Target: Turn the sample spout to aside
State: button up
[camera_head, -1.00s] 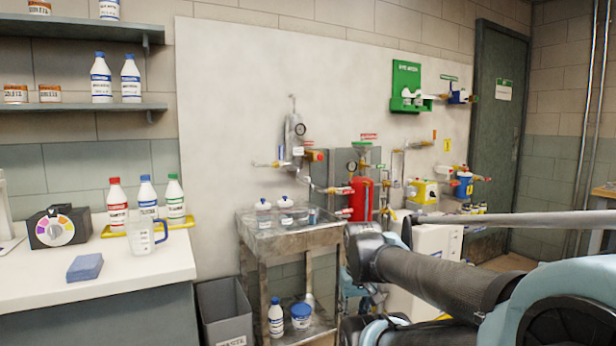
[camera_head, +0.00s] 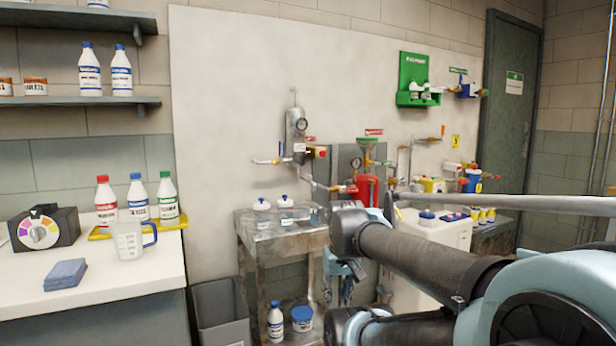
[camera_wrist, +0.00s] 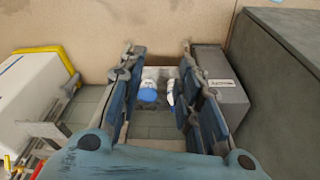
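Several valves and pipe fittings are on the pale wall panel (camera_head: 225,110) in the head view, and I cannot tell for certain which is the sample spout. A red vessel (camera_head: 367,188) is partly hidden behind my arm. In the wrist view my gripper (camera_wrist: 158,58) is open, its two blue fingers wide apart with nothing held. It points toward the floor area, away from the valves.
A metal cart (camera_head: 270,238) stands below the fittings, with small blue-capped jars on top. Its lower shelf holds a blue-lidded tub (camera_wrist: 148,92) and a bottle (camera_wrist: 170,92). A grey bin (camera_head: 221,312) and white counter (camera_head: 110,278) are left. A white cabinet (camera_head: 440,232) is right.

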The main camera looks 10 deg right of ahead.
jog(key=w+r+n+t, duration=0.1)
jog(key=w+r, duration=2.1)
jog(key=r, duration=0.2)
notch_tip(320, 180, up, 15)
jog(key=n+y, duration=0.1)
jog(key=n, duration=0.1)
send_over(306, 181)
jog(key=s+d, duration=0.3)
jog(key=s, duration=0.4)
jog(key=shift+t, duration=0.4)
jog(key=x, duration=1.6)
jog(key=shift+a+f, duration=0.15)
jog(key=shift+f, duration=0.25)
grip_shut()
